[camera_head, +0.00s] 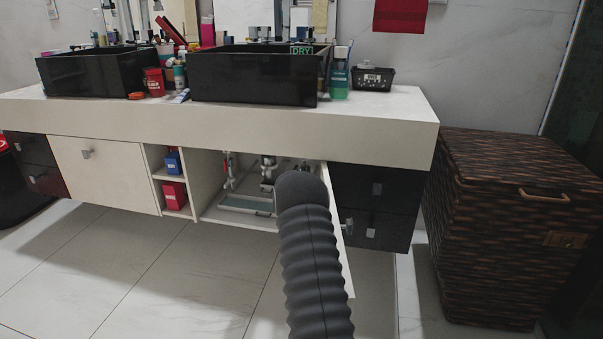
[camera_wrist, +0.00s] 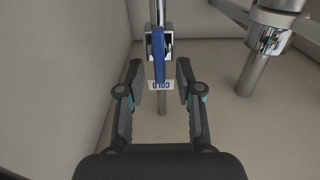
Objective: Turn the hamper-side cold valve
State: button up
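In the wrist view, the cold valve (camera_wrist: 157,47) has a blue lever handle on a chrome body, set on a vertical chrome pipe. A white tag (camera_wrist: 162,85) reading COLD upside down is at the lever's lower end. My gripper (camera_wrist: 159,72) is open, with one finger on each side of the lever in the picture. Gaps show between the fingers and the lever, and I see no contact. In the head view, my arm reaches into the open cabinet (camera_head: 208,213) under the right sink; it hides my gripper, and I cannot make out the cold valve there.
A chrome drain pipe (camera_wrist: 256,65) stands to the right in the wrist view. The open cabinet door (camera_head: 339,235) is beside my arm, near dark drawers (camera_head: 376,190). A woven hamper (camera_head: 510,230) stands at the right. The tiled floor ahead is clear.

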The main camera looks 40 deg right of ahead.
grip_shut()
